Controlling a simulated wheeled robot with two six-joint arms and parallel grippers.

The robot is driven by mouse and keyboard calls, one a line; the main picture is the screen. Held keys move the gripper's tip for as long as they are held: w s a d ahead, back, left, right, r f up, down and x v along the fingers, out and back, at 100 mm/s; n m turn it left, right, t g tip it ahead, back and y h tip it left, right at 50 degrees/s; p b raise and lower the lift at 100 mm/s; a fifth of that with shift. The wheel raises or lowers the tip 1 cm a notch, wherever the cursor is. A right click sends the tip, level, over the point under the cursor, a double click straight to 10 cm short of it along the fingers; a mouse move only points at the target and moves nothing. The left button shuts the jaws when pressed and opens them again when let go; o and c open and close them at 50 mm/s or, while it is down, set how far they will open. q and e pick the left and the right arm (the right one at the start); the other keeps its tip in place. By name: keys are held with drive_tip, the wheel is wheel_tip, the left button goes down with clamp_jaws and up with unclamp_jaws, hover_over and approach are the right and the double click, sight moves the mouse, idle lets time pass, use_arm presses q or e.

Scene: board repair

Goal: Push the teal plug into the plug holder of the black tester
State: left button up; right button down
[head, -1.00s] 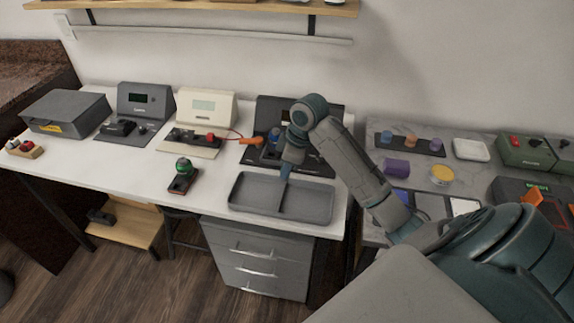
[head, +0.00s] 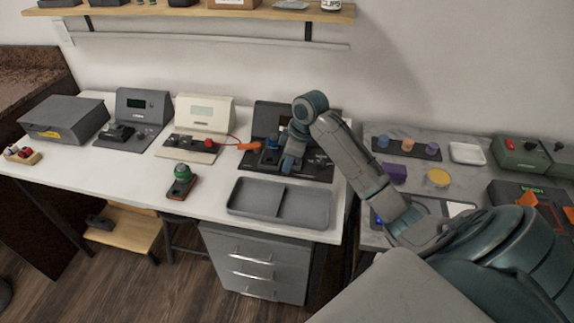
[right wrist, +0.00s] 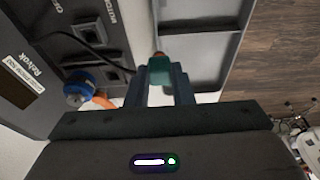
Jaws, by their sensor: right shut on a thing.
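My right gripper (head: 288,166) is at the front part of the black tester (head: 268,117), low over its base. In the right wrist view the gripper (right wrist: 160,72) is shut on the teal plug (right wrist: 159,70), which has a small red tip. The plug is apart from the tester's base (right wrist: 62,50), in front of the square dark fittings (right wrist: 112,75) on it. I cannot tell for sure which fitting is the plug holder. In the head view the plug is hidden by the gripper. My left gripper is not in view.
A blue knob (right wrist: 77,90) and a dark cable are on the tester, close to the gripper. A grey divided tray (head: 280,203) lies in front.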

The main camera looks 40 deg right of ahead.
drive_tip(key=w+d, duration=0.6)
drive_tip(key=d, duration=0.2)
drive_tip(key=shift+d, duration=0.15)
idle(0.5)
drive_tip(key=shift+w, duration=0.1)
drive_tip(key=shift+f, duration=1.55)
drive_tip(key=shift+f+p, duration=0.35)
drive_tip(key=shift+f, duration=0.35)
drive_tip(key=shift+p, duration=0.5)
drive_tip(key=shift+f, duration=0.4)
idle(1.1)
drive_tip(key=shift+p, duration=0.55)
drive_tip(key=shift+f, duration=0.6)
idle(1.0)
